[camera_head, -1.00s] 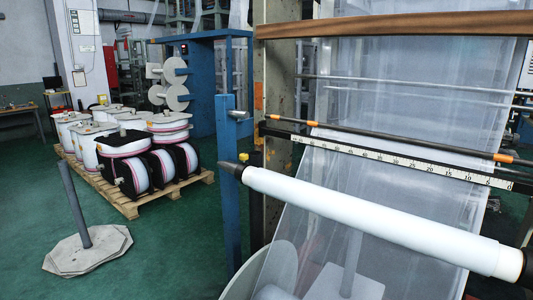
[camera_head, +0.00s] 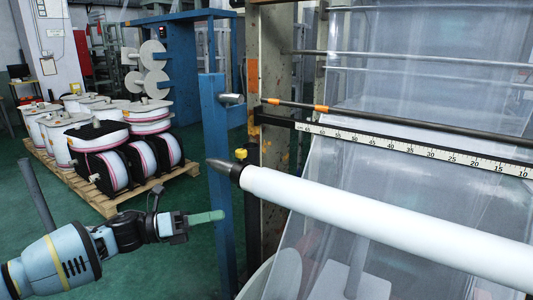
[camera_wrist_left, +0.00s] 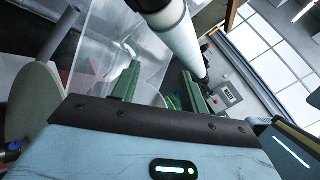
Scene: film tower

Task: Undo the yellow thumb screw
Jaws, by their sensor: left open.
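The yellow thumb screw (camera_head: 240,154) is a small knob beside the dark tapered end of the white roller (camera_head: 380,225), near the blue post. My left gripper (camera_head: 206,217) points right, below and a little left of the screw in the picture, apart from it. Its green fingers overlap in the head view. In the left wrist view the jaws of my left gripper (camera_wrist_left: 160,85) are spread with nothing held between them. The white roller (camera_wrist_left: 182,42) shows beyond them there. I cannot make out the screw in the left wrist view. My right gripper is not in view.
The blue post (camera_head: 216,150) stands just behind my left gripper. A white ruler bar (camera_head: 400,148) and clear film (camera_head: 420,90) lie to the right. A wooden pallet (camera_head: 110,205) with several spools stands at left. A grey pole (camera_head: 36,195) rises behind my left arm.

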